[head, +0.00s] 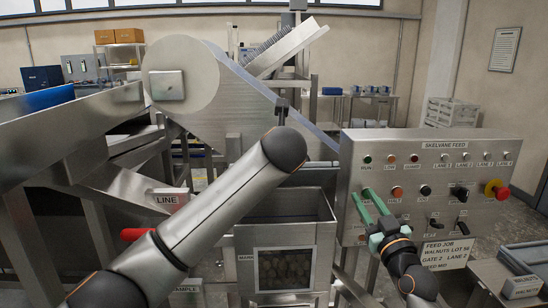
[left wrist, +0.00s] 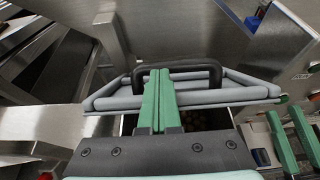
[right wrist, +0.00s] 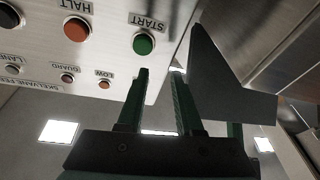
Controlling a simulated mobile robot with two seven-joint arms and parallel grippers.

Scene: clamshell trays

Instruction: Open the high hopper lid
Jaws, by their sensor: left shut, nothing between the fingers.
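The hopper (head: 328,240) stands in the middle of the head view, a metal box with a front window showing walnuts. Its top looks open, partly hidden by my left arm. In the left wrist view, a black handle (left wrist: 215,68) and a grey-edged lid (left wrist: 235,95) lie around my left gripper (left wrist: 158,72). That gripper is shut and empty, its fingertips overlapping the handle; I cannot tell whether they touch. Brown walnuts show below the lid edge. My left gripper is hidden in the head view. My right gripper (head: 367,207) is open and empty, in front of the control panel.
The control panel (head: 420,150), with buttons and a red emergency knob (head: 496,190), stands right of the hopper. The right wrist view shows its green START button (right wrist: 144,43) near my right fingers. A large drum (head: 185,95) stands behind; metal chutes (head: 60,125) fill the left.

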